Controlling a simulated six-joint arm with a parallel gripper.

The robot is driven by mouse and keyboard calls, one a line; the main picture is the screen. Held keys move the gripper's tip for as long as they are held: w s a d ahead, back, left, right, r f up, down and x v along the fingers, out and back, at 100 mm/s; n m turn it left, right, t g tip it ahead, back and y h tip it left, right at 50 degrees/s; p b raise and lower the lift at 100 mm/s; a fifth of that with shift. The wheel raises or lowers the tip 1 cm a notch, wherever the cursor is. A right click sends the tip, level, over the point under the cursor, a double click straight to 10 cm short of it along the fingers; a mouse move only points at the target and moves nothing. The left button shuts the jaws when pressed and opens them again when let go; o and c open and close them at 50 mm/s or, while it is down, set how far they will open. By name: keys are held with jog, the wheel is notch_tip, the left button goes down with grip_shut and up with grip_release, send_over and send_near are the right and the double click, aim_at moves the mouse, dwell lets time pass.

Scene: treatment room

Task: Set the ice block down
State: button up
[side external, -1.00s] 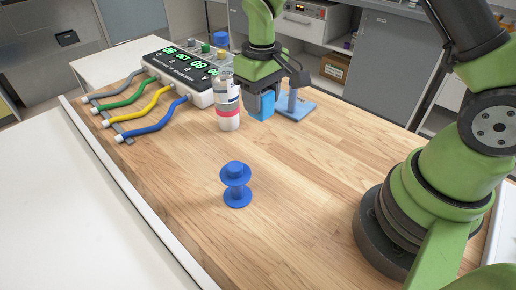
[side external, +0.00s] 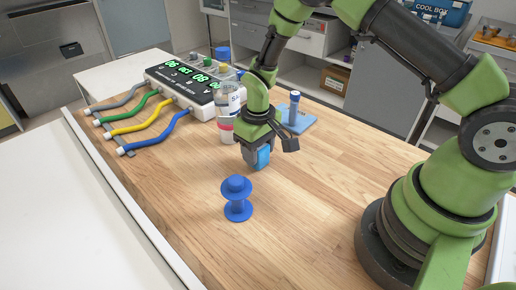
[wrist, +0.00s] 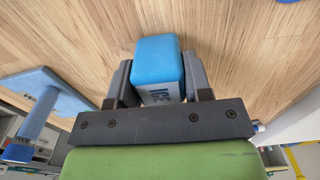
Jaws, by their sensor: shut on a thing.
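The ice block (side external: 263,157) is a small blue block with a white side lettered "ICE". It also shows in the wrist view (wrist: 158,58), between the two dark fingers. My gripper (side external: 258,160) is shut on it, one finger on each side. In the side view the block is over the wooden table (side external: 310,190), behind and right of the blue spool (side external: 237,198). I cannot tell whether its underside touches the wood.
A white bottle (side external: 227,125) stands just left of my gripper. A light-blue stand (side external: 303,122) with an upright post is behind it to the right. The control box (side external: 190,85) with coloured hoses is at the back left.

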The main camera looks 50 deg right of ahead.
jog(key=shift+f, duration=0.1)
jog(key=o, duration=0.9)
jog(key=shift+o, duration=0.2)
jog(key=s+r+m+t, duration=0.1)
jog(key=s+r, duration=0.2)
jog(key=r, duration=0.9)
jog(key=s+r+m+t, duration=0.1)
jog(key=s+r+t, duration=0.15)
jog(key=r, duration=0.95)
jog(key=s+r+m+t+y, duration=0.2)
jog(key=s+r, duration=0.3)
jog(key=s, duration=0.9)
jog(key=shift+a+t, duration=0.35)
jog(key=shift+t, duration=0.5)
